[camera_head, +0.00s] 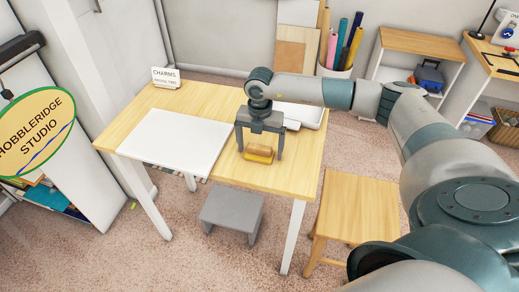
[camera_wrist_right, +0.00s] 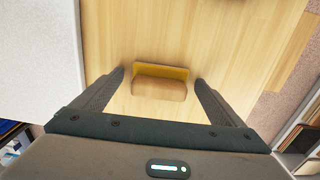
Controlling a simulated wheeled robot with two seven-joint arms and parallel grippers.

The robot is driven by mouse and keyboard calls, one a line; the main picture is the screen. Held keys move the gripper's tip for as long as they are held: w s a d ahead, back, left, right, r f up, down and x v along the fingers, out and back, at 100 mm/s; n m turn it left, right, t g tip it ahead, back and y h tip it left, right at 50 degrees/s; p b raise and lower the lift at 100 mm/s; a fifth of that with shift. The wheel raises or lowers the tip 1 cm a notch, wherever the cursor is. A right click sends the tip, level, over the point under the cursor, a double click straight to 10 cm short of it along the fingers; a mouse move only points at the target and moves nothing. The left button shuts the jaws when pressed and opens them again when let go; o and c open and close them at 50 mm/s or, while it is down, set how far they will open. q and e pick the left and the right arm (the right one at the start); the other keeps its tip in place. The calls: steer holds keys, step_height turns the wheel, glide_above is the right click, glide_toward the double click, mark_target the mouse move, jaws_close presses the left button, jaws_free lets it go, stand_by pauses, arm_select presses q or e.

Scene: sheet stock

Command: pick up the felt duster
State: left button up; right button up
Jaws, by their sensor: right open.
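The felt duster (camera_head: 259,153) is a small block with a yellow part and a tan wooden part. It lies on the wooden table (camera_head: 225,172), right of a white sheet. My right gripper (camera_head: 260,154) is open, pointing down, with one finger on each side of the duster. In the right wrist view the duster (camera_wrist_right: 160,82) lies between and slightly beyond the fingertips (camera_wrist_right: 160,78), with a gap on both sides. I cannot tell how far the fingertips are above the table. My left gripper is not in view.
A large white sheet (camera_head: 175,139) covers the table's left part. A white tray (camera_head: 302,114) lies behind the gripper, and a small sign (camera_head: 165,77) stands at the back left corner. A wooden stool (camera_head: 356,208) and a grey step stool (camera_head: 232,210) stand on the floor.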

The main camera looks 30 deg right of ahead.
mark_target(261, 145)
stand_by(0.4)
steer(key=c, duration=1.1)
steer(key=shift+c, duration=0.3)
steer(key=shift+r+b, duration=0.35)
step_height(261, 145, up, 3)
steer(key=shift+d+r+b, duration=0.1)
steer(key=shift+b, duration=0.9)
arm_select(q)
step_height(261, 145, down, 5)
steer(key=b, duration=0.3)
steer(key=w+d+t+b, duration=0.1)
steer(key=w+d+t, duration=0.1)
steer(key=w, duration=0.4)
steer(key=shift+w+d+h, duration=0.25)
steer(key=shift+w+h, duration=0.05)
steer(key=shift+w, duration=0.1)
arm_select(e)
steer(key=s+d+r, duration=0.7)
steer(key=d, duration=0.1)
steer(key=shift+s+d, duration=0.15)
steer(key=shift+d, duration=0.25)
